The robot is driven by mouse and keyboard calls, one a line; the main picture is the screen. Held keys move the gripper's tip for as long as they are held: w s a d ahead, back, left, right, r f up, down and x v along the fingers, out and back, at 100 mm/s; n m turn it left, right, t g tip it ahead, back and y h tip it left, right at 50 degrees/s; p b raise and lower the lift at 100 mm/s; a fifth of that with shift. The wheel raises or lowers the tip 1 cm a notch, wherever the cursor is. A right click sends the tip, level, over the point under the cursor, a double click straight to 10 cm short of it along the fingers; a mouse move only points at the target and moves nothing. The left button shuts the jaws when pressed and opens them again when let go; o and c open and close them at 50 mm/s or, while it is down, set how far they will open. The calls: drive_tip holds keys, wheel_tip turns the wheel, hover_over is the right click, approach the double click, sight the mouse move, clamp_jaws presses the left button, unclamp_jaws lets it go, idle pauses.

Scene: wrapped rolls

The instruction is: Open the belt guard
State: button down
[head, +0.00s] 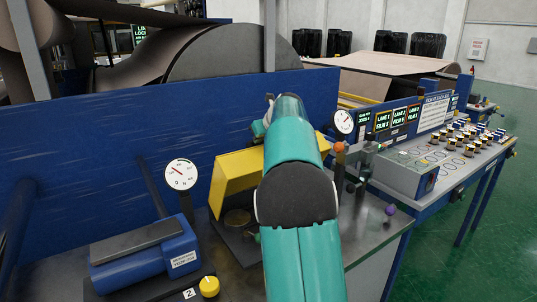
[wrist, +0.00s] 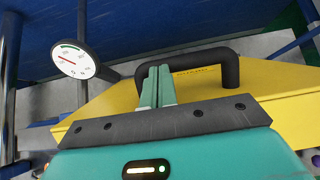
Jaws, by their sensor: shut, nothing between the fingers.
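The yellow belt guard (head: 232,168) stands on the bench in the head view, partly hidden by my arm. It looks tilted up, with a round brass-coloured part (head: 237,217) visible below it. In the wrist view the guard's yellow top (wrist: 285,105) fills the middle and right. A black bar handle (wrist: 230,68) is fixed on it. My gripper (wrist: 157,72) is shut and empty, its green fingers beside the left part of the handle. I cannot tell whether they touch it. The fingertips are hidden in the head view.
A dial gauge (head: 181,174) on a post stands left of the guard, and a blue motor-like unit (head: 145,257) with a yellow knob (head: 209,287) is at the front left. A blue wall panel (head: 90,140) runs behind. A control desk (head: 450,165) stands at right.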

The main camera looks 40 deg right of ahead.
drive_tip(key=w+r, duration=0.1)
drive_tip(key=w, duration=0.8)
drive_tip(key=shift+w+d+r, duration=0.2)
drive_tip(key=shift+d+r, duration=0.1)
drive_tip(key=shift+d, duration=0.1)
drive_tip(key=d+v, duration=0.1)
drive_tip(key=v, duration=1.2)
drive_tip(key=shift+s+a+r, duration=0.25)
drive_tip(key=shift+a+r, duration=0.05)
drive_tip(key=shift+a, duration=0.2)
